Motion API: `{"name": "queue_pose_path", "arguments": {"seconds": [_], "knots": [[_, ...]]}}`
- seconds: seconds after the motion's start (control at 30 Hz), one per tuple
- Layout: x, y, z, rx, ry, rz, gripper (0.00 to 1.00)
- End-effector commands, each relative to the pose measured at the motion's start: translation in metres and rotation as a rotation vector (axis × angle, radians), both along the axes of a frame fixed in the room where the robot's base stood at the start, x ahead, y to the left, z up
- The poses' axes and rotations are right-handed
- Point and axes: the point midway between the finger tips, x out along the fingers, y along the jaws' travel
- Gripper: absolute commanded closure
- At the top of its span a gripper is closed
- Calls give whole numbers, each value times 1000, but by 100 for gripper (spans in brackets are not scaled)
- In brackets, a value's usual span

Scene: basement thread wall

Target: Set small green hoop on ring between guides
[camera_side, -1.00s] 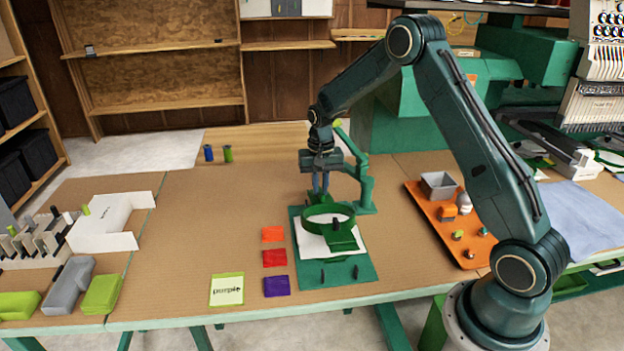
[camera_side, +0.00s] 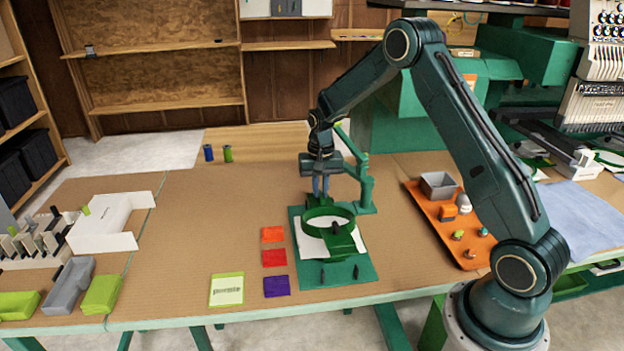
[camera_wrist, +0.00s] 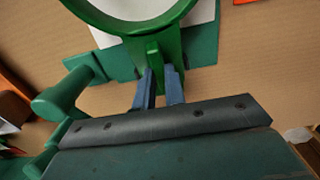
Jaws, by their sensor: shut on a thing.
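The small green hoop (camera_side: 310,227) is over the white cloth on the green base board (camera_side: 365,273) in the side view. My gripper (camera_side: 321,192) is above its rear edge, pointing down. In the wrist view the blue fingers of my gripper (camera_wrist: 160,88) are shut on the hoop's tab, and the hoop (camera_wrist: 183,18) arcs across the top. I cannot tell whether the hoop touches the cloth or hovers just above it. The ring under it is not clearly visible.
A green post stand (camera_side: 366,185) rises close behind the board on the right. Orange, red and purple patches (camera_side: 276,286) lie to its left, beside a green-edged card (camera_side: 227,290). An orange tray (camera_side: 450,243) with small items is at right. The table's left middle is clear.

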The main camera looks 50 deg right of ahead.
Motion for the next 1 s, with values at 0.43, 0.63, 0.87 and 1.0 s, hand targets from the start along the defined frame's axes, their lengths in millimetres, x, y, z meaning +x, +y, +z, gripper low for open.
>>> {"name": "queue_pose_path", "arguments": {"seconds": [0.43,0.63,0.87,1.0], "knots": [[0,0,-3,0,0,0,100],[0,0,-3,0,0,0,63],[0,0,-2,0,0,0,63],[0,0,2,0,0,0,63]]}}
